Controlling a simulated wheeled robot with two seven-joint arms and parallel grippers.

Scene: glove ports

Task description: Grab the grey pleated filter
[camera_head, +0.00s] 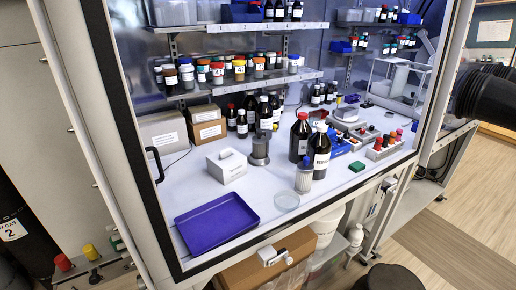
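I cannot pick out the grey pleated filter for certain. A grey upright cylinder (260,147) with a wider base stands on the white floor of the glass-fronted cabinet, right of a white tissue-like box (227,165). Its pleats, if any, are too small to tell. Neither my left nor my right gripper is in view.
A purple tray (217,222) lies at the cabinet's front left. Dark bottles (319,152), a clear dish (286,202) and a red-capped rack (384,146) stand to the right. Shelves of jars (217,73) line the back. A black cylinder (485,95) juts in at right.

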